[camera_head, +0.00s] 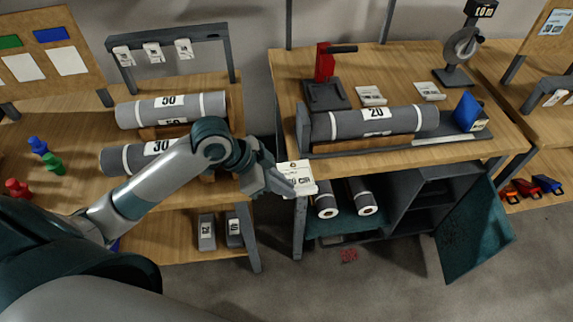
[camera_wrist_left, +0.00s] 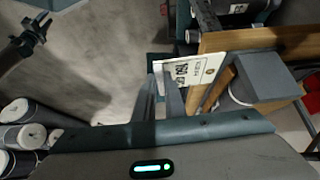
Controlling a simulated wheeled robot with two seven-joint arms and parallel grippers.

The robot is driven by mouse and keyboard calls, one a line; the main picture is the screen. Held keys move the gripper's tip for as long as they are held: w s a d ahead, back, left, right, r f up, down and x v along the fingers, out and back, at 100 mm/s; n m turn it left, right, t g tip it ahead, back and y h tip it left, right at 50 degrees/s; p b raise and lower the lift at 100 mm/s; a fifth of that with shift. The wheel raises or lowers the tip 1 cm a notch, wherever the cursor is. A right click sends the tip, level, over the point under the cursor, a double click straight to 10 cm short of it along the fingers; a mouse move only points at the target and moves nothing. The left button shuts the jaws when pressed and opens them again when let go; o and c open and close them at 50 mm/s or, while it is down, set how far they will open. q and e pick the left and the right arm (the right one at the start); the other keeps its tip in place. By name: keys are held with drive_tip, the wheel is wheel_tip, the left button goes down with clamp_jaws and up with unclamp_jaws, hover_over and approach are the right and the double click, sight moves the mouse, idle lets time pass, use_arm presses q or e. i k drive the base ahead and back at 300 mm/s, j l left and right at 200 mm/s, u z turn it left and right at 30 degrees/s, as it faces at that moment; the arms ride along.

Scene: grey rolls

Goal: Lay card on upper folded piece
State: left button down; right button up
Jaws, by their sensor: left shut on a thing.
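My left gripper (camera_head: 280,180) is shut on a white printed card (camera_head: 300,178), held in the air in front of the gap between the two benches. The card also shows in the left wrist view (camera_wrist_left: 195,69), at the fingertips (camera_wrist_left: 168,92). Two grey pieces with white number labels, a left one (camera_head: 206,232) and a right one (camera_head: 234,229), lie on the lower left shelf, below the gripper. I cannot tell which piece is the upper folded one. A dark jaw-like shape (camera_wrist_left: 30,36) in the left wrist view may be my right gripper; its opening is unclear.
Grey rolls labelled 50 (camera_head: 170,109) and 30 (camera_head: 130,159) lie on the left bench. A roll labelled 20 (camera_head: 372,122) lies on the right bench, with more cards (camera_head: 371,96) behind it. Two rolls (camera_head: 362,196) lie under the right bench beside a dark cabinet (camera_head: 432,194).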

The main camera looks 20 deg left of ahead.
sight(425, 185)
drive_tip(key=i+l, duration=0.15)
drive_tip(key=l, duration=0.25)
drive_tip(key=i+l, duration=0.15)
drive_tip(key=l, duration=0.2)
drive_tip(key=i+l+u, duration=0.1)
drive_tip(key=l, duration=0.3)
drive_tip(key=i+l, duration=0.15)
drive_tip(key=l, duration=0.25)
drive_tip(key=i+l, duration=0.1)
drive_tip(key=l, duration=0.3)
drive_tip(key=i+l+u, duration=0.1)
drive_tip(key=l, duration=0.3)
drive_tip(key=i+l, duration=0.15)
drive_tip(key=l, duration=0.25)
drive_tip(key=i+l, duration=0.1)
drive_tip(key=l, duration=0.3)
drive_tip(key=i+u, duration=0.05)
